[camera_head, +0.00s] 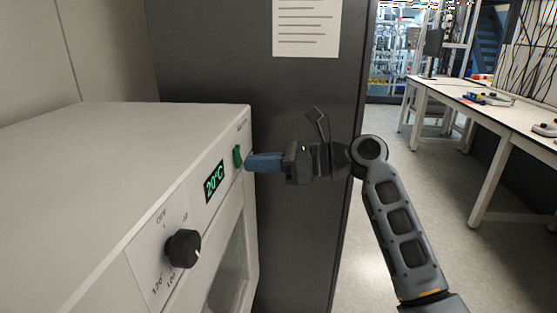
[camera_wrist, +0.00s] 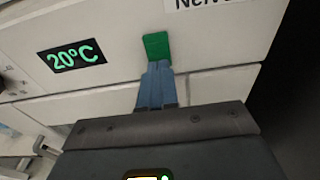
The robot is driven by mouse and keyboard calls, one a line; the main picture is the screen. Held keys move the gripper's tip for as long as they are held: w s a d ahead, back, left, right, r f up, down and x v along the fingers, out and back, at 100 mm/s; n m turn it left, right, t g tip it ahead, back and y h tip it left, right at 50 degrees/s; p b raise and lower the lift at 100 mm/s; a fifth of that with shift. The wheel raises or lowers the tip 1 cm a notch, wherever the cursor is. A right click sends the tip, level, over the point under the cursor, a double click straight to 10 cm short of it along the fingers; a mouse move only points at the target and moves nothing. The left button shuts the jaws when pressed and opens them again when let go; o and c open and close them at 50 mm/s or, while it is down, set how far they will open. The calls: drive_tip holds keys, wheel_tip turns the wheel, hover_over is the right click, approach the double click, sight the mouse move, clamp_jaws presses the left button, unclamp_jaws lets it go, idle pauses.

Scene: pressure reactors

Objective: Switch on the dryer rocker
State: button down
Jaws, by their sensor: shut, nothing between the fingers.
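The white dryer (camera_head: 130,150) stands at the left in the head view. Its green rocker (camera_head: 238,157) is on the front panel, right of the display (camera_head: 214,183), which reads 20°C. In the wrist view the green rocker (camera_wrist: 156,46) is just beyond my fingertips. My gripper (camera_head: 250,162) has blue fingers, which are shut and empty. They point at the panel, with the tips at or very near the lower part of the rocker. I cannot tell whether they touch it. The fingers also show in the wrist view (camera_wrist: 156,68).
A black knob (camera_head: 183,248) sticks out of the panel nearer the camera. A dark cabinet (camera_head: 270,90) with a paper notice (camera_head: 306,27) stands behind my gripper. A white table (camera_head: 490,110) is at the right, with open floor before it.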

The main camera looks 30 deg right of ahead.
drive_tip(key=shift+w+a, duration=0.2)
drive_tip(key=shift+a, duration=0.1)
drive_tip(key=shift+a, duration=0.1)
drive_tip(key=shift+w+a+f+t+y+p, duration=0.2)
drive_tip(key=shift+a+t+y+p, duration=0.15)
drive_tip(key=shift+y+p, duration=0.15)
drive_tip(key=shift+d, duration=0.1)
drive_tip(key=b+v, duration=0.1)
drive_tip(key=v, duration=0.7)
drive_tip(key=shift+d, duration=0.2)
drive_tip(key=shift+f, duration=0.15)
